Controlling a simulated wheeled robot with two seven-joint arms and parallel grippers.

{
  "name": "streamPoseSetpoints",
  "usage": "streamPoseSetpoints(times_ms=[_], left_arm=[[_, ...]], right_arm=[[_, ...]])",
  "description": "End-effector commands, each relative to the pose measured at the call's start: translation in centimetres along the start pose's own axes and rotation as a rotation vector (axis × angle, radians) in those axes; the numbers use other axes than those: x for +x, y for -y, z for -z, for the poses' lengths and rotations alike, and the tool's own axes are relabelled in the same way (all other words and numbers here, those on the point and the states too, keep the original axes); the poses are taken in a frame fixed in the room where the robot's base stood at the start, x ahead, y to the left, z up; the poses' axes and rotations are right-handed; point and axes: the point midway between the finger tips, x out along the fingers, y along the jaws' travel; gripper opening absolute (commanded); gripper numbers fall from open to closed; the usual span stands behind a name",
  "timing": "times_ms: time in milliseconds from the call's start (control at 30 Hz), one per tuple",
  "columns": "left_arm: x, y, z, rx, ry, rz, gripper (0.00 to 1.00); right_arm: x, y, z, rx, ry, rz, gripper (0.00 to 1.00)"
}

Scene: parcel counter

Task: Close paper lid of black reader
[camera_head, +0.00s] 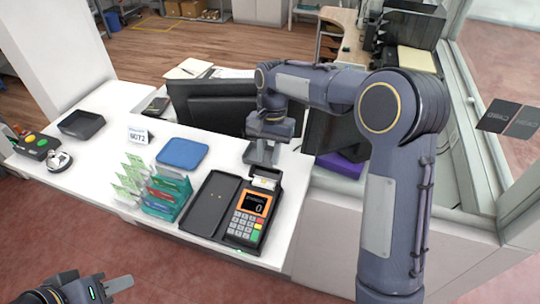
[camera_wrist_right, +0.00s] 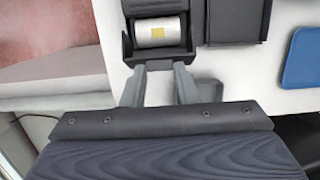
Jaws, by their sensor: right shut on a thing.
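The black card reader (camera_head: 245,228) stands on the white counter, with an orange-framed screen and a keypad. At its far end the paper compartment is open and a white paper roll (camera_head: 262,184) shows; the right wrist view shows the roll (camera_wrist_right: 157,33) with a yellow patch. The dark paper lid (camera_wrist_right: 159,65) is at the compartment's edge, between my right fingertips. My right gripper (camera_head: 262,158) points down behind the reader and is shut on the lid; its fingers show in the wrist view (camera_wrist_right: 159,72). My left gripper (camera_head: 120,284) is low at the left, away from the counter; its jaw opening is unclear.
A black tray (camera_head: 207,207) lies left of the reader, beside a teal card rack (camera_head: 165,194). A black monitor (camera_head: 207,104) stands behind, close to my right arm. Bare counter shows around the mat.

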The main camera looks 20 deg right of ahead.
Motion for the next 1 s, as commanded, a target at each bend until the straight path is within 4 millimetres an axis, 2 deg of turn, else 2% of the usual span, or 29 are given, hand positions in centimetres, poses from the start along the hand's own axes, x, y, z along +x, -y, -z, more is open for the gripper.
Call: streamPoseSetpoints(times_ms=[33,367,800,1000], left_arm=[[1.1,0.5,-0.6,0.0,0.0,0.0,0.34],[5.7,2.6,-2.9,0.0,0.0,0.0,0.34],[13.1,6.0,-6.6,0.0,0.0,0.0,0.34],[15.2,7.0,-7.7,0.0,0.0,0.0,0.34]], right_arm=[[0.6,0.1,-0.5,-0.006,-0.045,0.003,0.04],[1.5,0.1,-3.1,-0.008,-0.355,0.005,0.04],[3.5,0.1,-5.8,-0.006,-0.756,0.005,0.04],[4.1,0.1,-6.7,-0.004,-0.894,0.003,0.04]])
